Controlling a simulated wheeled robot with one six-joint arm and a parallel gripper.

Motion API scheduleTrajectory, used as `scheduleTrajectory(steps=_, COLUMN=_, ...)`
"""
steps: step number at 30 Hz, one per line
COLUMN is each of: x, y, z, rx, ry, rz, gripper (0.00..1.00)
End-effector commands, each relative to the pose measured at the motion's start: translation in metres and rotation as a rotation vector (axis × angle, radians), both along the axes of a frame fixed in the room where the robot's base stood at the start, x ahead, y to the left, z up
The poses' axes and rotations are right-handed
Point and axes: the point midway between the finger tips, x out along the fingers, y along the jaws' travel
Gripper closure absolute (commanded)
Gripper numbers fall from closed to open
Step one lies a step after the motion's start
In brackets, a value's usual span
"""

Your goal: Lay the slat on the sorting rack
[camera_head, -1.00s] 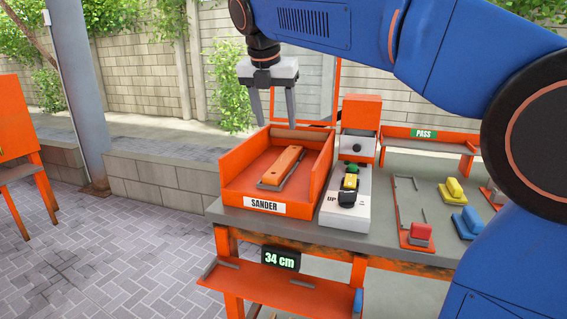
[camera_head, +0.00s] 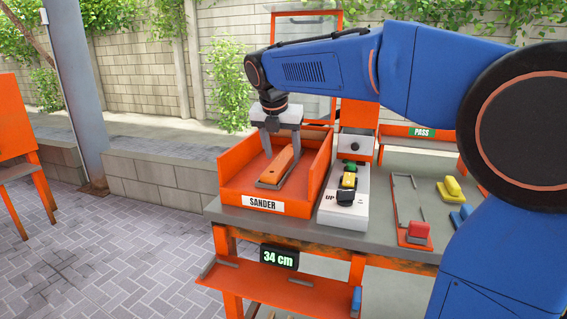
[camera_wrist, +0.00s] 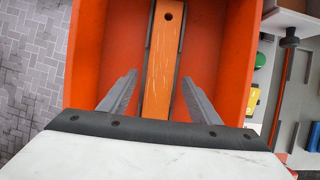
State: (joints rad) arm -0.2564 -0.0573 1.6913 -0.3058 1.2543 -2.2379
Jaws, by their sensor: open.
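The orange slat (camera_head: 279,165) lies in the orange tray labelled SANDER (camera_head: 232,187), on a narrow grey support. In the wrist view the slat (camera_wrist: 164,50) has a dark hole near its far end and light scratches along its face. My gripper (camera_head: 282,151) is over the tray, its fingers pointing down around the slat. In the wrist view the open fingers (camera_wrist: 160,78) stand on either side of the slat with gaps. An orange rack with a PASS sign (camera_head: 447,141) stands at the back right, partly hidden by my arm; I cannot tell whether it is the sorting rack.
A white control box (camera_head: 334,213) with a green button and a lever stands right of the tray. Red, yellow and blue blocks sit farther right on the grey bench (camera_head: 375,239). A 34 cm display (camera_head: 279,257) hangs above a lower orange shelf (camera_head: 255,285).

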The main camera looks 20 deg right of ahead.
Motion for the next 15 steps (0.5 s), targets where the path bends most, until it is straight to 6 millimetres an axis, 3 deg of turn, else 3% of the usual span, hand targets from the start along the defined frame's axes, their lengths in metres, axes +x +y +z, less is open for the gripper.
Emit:
scheduleTrajectory(steps=4, x=0.0033, y=-0.0027, z=-0.0104, rx=0.000, ry=0.000, rz=-0.001, gripper=0.43)
scheduleTrajectory(steps=11, x=0.0040, y=-0.0028, z=-0.0117, rx=0.001, ry=-0.002, rz=-0.001, gripper=0.43)
scheduleTrajectory(steps=12, x=0.0040, y=-0.0028, z=-0.0117, rx=0.001, ry=-0.002, rz=-0.001, gripper=0.45)
scheduleTrajectory(steps=15, x=0.0039, y=-0.0028, z=-0.0116, rx=0.001, ry=-0.002, rz=-0.001, gripper=0.69)
